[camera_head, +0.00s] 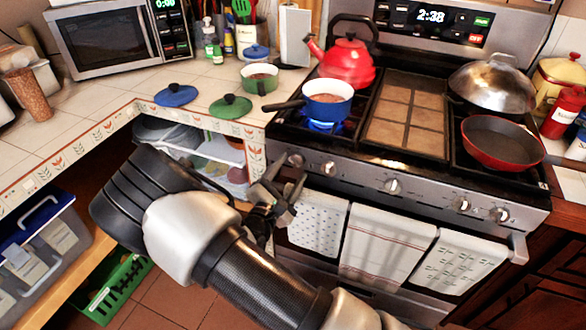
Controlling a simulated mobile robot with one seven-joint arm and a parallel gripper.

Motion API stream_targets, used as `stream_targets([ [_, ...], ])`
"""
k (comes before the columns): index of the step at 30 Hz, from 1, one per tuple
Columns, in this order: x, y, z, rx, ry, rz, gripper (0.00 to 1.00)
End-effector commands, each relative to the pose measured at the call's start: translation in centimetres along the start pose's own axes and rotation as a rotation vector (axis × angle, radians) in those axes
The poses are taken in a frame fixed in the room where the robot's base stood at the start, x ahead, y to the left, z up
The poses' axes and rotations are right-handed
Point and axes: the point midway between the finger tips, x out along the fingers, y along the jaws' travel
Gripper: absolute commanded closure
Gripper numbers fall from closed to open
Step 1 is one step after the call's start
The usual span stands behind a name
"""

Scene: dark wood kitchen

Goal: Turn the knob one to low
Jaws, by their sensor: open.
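The stove (420,190) has a row of several silver knobs along its front panel. The leftmost knob (296,160) is just beyond my gripper (283,180). The second knob (328,169) is a little to its right. My gripper is open and empty, its fingers pointing up toward the panel near the leftmost knob. I cannot tell whether a finger touches that knob. A blue flame (322,126) burns at the front left burner, under a blue pot (329,108). The knob markings are too small to read.
Towels (385,245) hang on the oven handle below the knobs. The pot's black handle (286,105) sticks out left over the counter edge. A red kettle (346,62) and red pan (495,138) stand on the stove. Open shelves (205,148) lie left of it.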

Motion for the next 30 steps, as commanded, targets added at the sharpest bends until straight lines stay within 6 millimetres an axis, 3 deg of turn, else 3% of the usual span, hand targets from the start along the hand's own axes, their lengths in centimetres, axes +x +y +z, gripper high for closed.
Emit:
stream_targets([
  [6, 1.9, 0.0, 0.0, 0.0, 0.0, 0.0, 0.45],
  [15, 2.1, 0.0, 0.0, -0.001, 0.001, 0.0, 0.45],
  [23, 2.1, 0.0, 0.0, 0.0, 0.001, 0.0, 0.86],
  [30, 2.1, 0.1, 0.0, -0.019, 0.0, 0.0, 0.86],
])
